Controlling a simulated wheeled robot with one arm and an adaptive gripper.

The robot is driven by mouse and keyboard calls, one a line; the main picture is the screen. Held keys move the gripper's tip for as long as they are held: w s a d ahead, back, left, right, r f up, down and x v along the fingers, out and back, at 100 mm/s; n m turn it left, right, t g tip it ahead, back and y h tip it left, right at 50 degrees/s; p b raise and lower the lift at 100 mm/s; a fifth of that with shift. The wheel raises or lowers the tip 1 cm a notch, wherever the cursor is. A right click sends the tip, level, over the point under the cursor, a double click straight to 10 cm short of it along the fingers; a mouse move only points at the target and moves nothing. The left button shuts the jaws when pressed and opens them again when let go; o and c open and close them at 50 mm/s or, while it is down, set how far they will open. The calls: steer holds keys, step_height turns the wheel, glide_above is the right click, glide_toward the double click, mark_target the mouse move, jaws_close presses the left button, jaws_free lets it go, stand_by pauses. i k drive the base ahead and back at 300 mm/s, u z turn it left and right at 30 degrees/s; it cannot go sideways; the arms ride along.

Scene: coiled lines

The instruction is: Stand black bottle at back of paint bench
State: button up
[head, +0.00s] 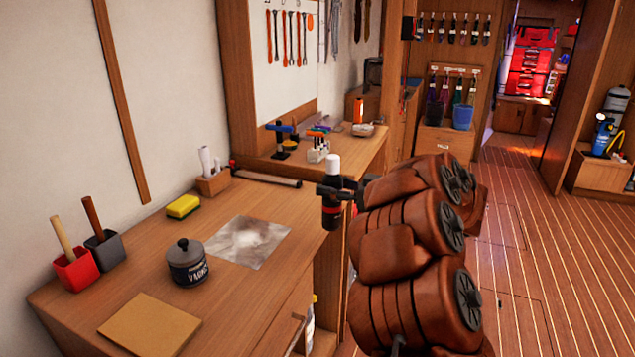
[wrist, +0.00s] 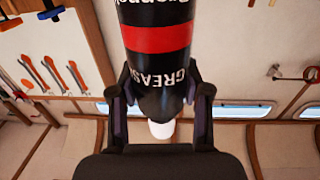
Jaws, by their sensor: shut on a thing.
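The black bottle (head: 332,208) has a white cap and a red band. My gripper (head: 332,190) is shut on it and holds it upright at the right edge of the paint bench (head: 150,240) in the head view. I cannot tell whether its base is above the bench top or just off its edge. In the wrist view the bottle (wrist: 157,50) shows between both fingers of my gripper (wrist: 160,100), with a red band, the letters "GREAS" and the white cap. My arm covers the area to the right of the bottle.
On the bench stand a varnish tin (head: 187,265), a stained sheet (head: 240,241), a yellow sponge (head: 183,207), a brown pad (head: 149,325), a red pot (head: 76,270), a dark pot (head: 104,250) and a wooden holder (head: 213,184). A dark rod (head: 266,178) lies at the far end.

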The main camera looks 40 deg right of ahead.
mark_target(148, 236)
steer(key=z, duration=1.45)
steer(key=i, duration=0.7)
steer(key=u, duration=2.95)
